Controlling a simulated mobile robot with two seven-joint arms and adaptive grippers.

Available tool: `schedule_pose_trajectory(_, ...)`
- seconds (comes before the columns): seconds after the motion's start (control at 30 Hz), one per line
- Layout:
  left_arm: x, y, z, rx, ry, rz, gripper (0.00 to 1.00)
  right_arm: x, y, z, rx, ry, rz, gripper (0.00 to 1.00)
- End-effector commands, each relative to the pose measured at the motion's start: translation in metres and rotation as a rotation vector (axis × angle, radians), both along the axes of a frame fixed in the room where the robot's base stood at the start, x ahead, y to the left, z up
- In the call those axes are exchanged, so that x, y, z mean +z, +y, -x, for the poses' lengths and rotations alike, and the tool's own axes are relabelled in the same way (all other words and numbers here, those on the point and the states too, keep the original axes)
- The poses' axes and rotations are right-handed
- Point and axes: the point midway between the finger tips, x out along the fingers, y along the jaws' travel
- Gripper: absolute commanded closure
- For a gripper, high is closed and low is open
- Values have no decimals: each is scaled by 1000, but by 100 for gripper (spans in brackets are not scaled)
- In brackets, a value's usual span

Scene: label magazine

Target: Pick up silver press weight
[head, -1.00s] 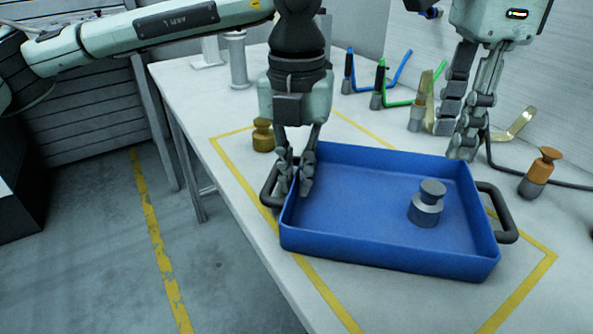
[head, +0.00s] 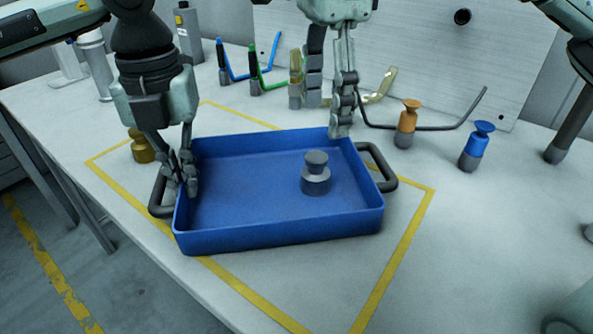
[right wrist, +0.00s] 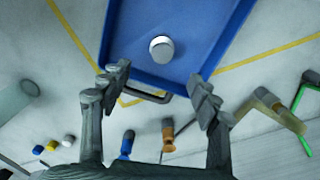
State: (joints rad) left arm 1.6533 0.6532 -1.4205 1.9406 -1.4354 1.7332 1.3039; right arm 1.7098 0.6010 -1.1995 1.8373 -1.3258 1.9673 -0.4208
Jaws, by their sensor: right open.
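The silver press weight (head: 316,180), a short cylinder with a knob, stands upright in the right part of the blue tray (head: 280,240). In the right wrist view the weight (right wrist: 162,48) shows from above, ahead of the fingers. My right gripper (head: 326,116) is open and empty at the tray's far wall, beyond the weight; its spread fingers (right wrist: 158,76) also show in the wrist view. My left gripper (head: 181,185) is at the tray's left wall beside the left handle (head: 156,200). Its fingers overlap the rim, and I cannot tell whether they grip it.
An orange-topped weight (head: 407,124) and a blue-topped weight (head: 474,147) stand right of the tray. A brass weight (head: 143,150) stands behind my left gripper. Coloured bent brackets (head: 262,75) stand at the back. The table's front right is clear.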

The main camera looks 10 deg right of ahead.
Motion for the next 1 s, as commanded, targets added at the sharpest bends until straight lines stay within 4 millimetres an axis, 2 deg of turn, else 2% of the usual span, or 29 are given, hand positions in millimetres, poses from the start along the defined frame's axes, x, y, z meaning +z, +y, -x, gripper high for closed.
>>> schedule_pose_trajectory(0.2, 1, 0, 0, 0, -1, 1, 100, -40, 0, 1, 0, 4, 3, 38)
schedule_pose_trajectory(0.47, 1, 0, 0, 0, -1, 1, 100, -61, 1, 0, 1, 2, 2, 38)
schedule_pose_trajectory(0.7, 1, 0, 0, 0, -2, 1, 100, -96, 6, -1, 0, 3, 2, 38)
schedule_pose_trajectory(0.83, 1, 0, 0, 0, -2, 1, 100, -106, 6, -1, -1, 2, 1, 38)
schedule_pose_trajectory(1.0, 1, 0, 0, 0, -2, 2, 100, -107, 6, -1, -1, 1, 1, 38)
